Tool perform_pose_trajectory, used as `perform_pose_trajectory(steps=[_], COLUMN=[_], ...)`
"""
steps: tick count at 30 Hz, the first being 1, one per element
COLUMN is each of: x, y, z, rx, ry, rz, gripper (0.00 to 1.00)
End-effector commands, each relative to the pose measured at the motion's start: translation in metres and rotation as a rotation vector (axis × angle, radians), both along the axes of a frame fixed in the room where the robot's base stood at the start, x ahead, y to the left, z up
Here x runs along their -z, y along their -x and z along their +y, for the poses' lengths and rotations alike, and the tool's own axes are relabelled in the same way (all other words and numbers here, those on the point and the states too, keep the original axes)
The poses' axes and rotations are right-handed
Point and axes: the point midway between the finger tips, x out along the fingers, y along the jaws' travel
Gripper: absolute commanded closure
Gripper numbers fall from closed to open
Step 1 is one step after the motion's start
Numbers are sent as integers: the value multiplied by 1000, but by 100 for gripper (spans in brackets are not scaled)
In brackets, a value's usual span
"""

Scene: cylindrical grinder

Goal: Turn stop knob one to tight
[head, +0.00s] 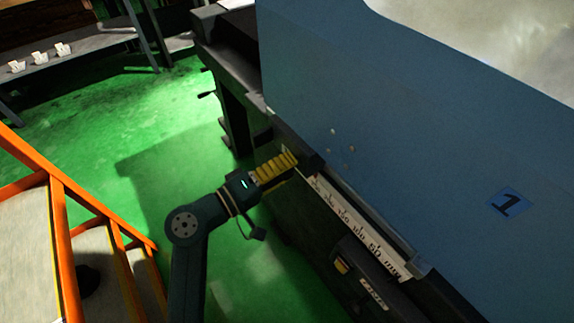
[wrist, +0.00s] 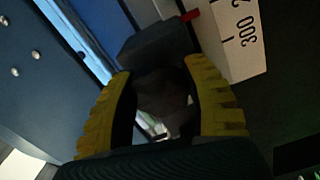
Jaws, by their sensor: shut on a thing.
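My gripper (head: 290,160) has ribbed yellow fingers and reaches the near edge of the blue machine, at the upper left end of a white scale. In the wrist view my gripper (wrist: 162,76) has one finger on each side of a dark rounded knob (wrist: 162,92) and is shut on it. The knob sits below a dark stop block (wrist: 155,45), which also shows just past the fingertips in the head view (head: 313,161). The knob is in deep shade, so its turn angle cannot be told. The fingers hide it in the head view.
The white scale (head: 345,213) runs along the machine's edge; its end marked 300 (wrist: 240,40) is near the stop block. The blue machine panel (head: 420,130) rises behind. An orange railing (head: 62,235) stands at the left. Green floor (head: 155,125) lies open between.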

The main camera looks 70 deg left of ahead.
Motion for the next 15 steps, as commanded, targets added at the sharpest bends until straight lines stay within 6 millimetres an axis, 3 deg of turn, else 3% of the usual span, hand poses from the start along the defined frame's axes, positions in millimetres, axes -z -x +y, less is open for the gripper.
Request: perform_pose_trajectory(steps=[3, 4, 7, 8, 15], x=[-1, -1, -1, 0, 0], y=[0, 0, 0, 0, 0], z=[0, 0, 0, 0, 0], rx=[1, 1, 1, 1, 0], ry=[-1, -1, 1, 1, 2], rz=[-2, -2, -1, -1, -2], gripper=[88, 46, 27, 23, 23])
